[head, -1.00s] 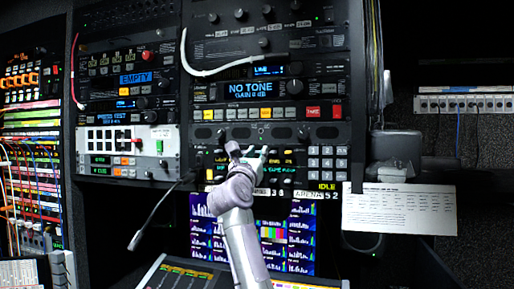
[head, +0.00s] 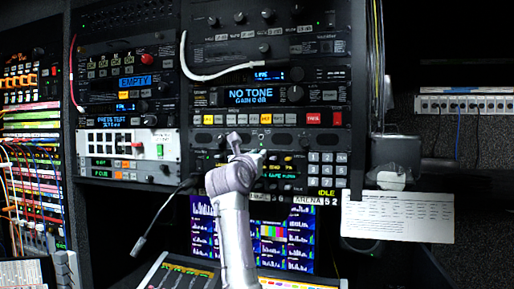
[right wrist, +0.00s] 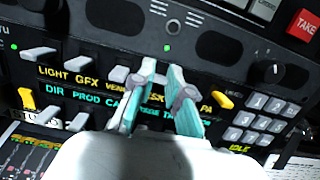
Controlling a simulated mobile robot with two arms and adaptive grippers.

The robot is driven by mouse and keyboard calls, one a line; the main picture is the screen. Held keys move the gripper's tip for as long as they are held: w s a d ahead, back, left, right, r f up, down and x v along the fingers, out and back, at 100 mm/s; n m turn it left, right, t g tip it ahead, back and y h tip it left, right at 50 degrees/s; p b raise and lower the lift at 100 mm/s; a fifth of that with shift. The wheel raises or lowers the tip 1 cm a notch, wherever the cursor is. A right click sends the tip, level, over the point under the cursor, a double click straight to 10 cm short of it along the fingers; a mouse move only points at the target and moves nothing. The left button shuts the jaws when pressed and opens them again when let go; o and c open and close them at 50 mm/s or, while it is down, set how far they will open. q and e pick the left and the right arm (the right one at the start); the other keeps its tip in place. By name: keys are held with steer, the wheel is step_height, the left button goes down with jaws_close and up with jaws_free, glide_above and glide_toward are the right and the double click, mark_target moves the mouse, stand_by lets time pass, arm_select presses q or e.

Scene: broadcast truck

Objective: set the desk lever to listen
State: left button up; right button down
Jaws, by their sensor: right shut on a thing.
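The intercom panel (right wrist: 75,85) fills the middle of the right wrist view, with two rows of yellow and green labels such as LIGHT, GFX and PA. Small grey levers stand along it. My right gripper (right wrist: 163,76) is shut on the lever above a label partly hidden by the fingers, of which "SK" shows. That is the desk lever (right wrist: 161,79), mostly covered by the fingers. In the head view my right gripper (head: 250,155) is at the same panel (head: 210,163), its fingers largely hidden by my wrist. My left gripper is not in view.
A yellow lever (right wrist: 222,99) stands right of the fingers, and a grey lever (right wrist: 118,74) stands close on the left. A grey keypad (right wrist: 262,115) and knob (right wrist: 272,70) lie further right. A gooseneck microphone (head: 150,222) sticks out left of my arm.

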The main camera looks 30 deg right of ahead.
steer(key=shift+r+g+y+p, duration=0.3)
steer(key=shift+r+y+p, duration=0.2)
steer(key=shift+r+y, duration=0.15)
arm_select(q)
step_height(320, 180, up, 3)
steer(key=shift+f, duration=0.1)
arm_select(e)
steer(key=shift+d+f+g+y, duration=0.1)
steer(key=shift+f+g+y, duration=0.15)
steer(key=shift+g, duration=0.15)
steer(key=c, duration=1.4)
jaws_free()
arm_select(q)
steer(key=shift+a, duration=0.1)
arm_select(e)
steer(key=v, duration=1.2)
